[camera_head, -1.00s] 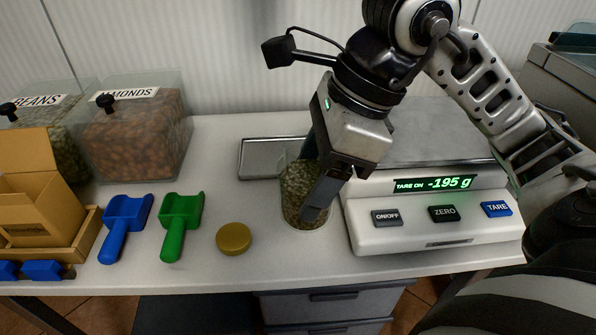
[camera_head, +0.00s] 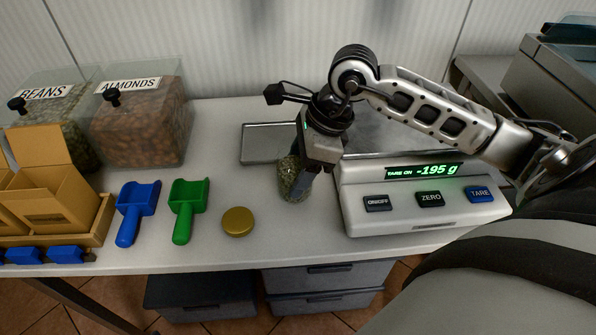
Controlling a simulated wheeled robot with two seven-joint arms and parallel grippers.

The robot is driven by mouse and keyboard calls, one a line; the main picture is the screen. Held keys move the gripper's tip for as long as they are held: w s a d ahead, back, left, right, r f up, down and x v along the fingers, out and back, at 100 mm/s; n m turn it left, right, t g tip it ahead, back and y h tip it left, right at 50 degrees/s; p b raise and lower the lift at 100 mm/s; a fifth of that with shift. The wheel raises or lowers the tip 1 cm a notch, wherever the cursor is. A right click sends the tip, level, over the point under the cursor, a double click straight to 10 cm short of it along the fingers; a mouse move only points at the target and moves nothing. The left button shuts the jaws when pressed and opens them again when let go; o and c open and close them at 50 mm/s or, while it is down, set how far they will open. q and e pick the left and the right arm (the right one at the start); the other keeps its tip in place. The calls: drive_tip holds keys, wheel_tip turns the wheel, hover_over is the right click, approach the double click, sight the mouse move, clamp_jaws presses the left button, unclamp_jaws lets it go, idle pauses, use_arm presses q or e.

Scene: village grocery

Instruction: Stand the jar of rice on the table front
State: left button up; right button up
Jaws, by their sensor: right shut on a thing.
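A clear jar (camera_head: 287,182) with greenish-grey grains stands at the table (camera_head: 330,240) front, just left of the scale. It looks about upright and its base appears to be at the tabletop; whether it bears weight there I cannot tell. My right gripper (camera_head: 303,182) comes down from above and is shut on the jar. Its fingers hide part of the jar's right side and its top. My left gripper is not in view.
The scale (camera_head: 425,213) reads -195 g close on the right. A gold lid (camera_head: 238,222), a green scoop (camera_head: 185,212) and a blue scoop (camera_head: 136,212) lie to the left. A metal tray (camera_head: 262,128) is behind. Bins of beans (camera_head: 52,120) and almonds (camera_head: 142,125) stand back left.

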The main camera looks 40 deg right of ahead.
drive_tip(key=shift+f, duration=0.8)
drive_tip(key=shift+f, duration=0.25)
drive_tip(key=o, duration=1.3)
drive_tip(key=shift+o, duration=0.2)
drive_tip(key=shift+r, duration=0.1)
